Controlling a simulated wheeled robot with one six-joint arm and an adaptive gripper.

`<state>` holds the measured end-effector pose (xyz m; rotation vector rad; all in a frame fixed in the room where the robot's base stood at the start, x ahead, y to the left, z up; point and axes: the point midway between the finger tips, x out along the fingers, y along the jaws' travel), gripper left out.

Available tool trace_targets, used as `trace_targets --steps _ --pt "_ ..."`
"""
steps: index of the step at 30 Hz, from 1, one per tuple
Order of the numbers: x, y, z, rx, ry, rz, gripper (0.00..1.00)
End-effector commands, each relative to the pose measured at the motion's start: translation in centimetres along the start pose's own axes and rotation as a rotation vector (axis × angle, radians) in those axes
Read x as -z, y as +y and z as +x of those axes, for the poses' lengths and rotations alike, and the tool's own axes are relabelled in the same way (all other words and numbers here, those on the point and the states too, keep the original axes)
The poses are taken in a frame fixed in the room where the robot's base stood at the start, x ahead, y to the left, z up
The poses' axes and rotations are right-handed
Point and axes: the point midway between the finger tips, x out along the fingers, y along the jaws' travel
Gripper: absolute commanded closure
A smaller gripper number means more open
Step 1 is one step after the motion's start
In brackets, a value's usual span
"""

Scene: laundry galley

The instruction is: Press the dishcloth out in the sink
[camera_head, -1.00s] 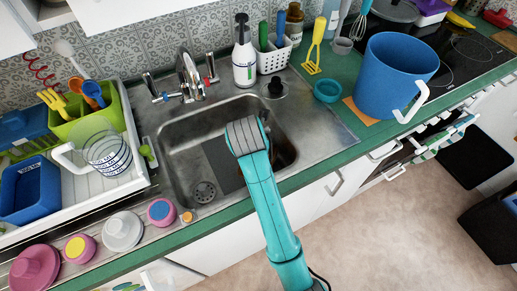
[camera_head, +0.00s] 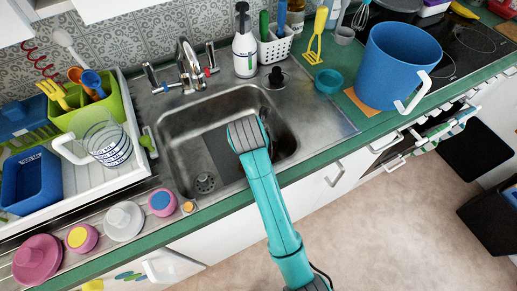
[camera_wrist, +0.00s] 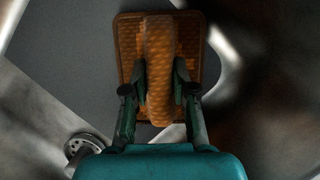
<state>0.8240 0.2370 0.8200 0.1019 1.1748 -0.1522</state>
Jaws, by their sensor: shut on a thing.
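An orange-brown, waffle-textured piece (camera_wrist: 130,35), which looks like the dishcloth, shows in the wrist view as a flat rectangular pad with a thick rounded ridge. My gripper (camera_wrist: 160,85) is shut on that ridge, one finger on each side. The pad is over a dark grey flat panel (camera_wrist: 62,55) in the sink; I cannot tell if they touch. In the head view the steel sink (camera_head: 180,130) is at the centre, with the panel (camera_head: 219,148) on its floor. My arm reaches into the basin and hides the fingers and the cloth there.
The drain (camera_head: 205,183) is at the basin's front left. A tap (camera_head: 188,62) and a soap bottle (camera_head: 245,48) stand behind. A dish rack (camera_head: 140,165) is left, with cups in front.

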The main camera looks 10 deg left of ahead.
Motion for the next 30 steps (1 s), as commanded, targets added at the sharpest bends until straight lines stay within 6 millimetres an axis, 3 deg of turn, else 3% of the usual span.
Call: trace_targets --steps 30 --pt "0.29 0.01 0.73 0.0 0.0 0.0 1.0"
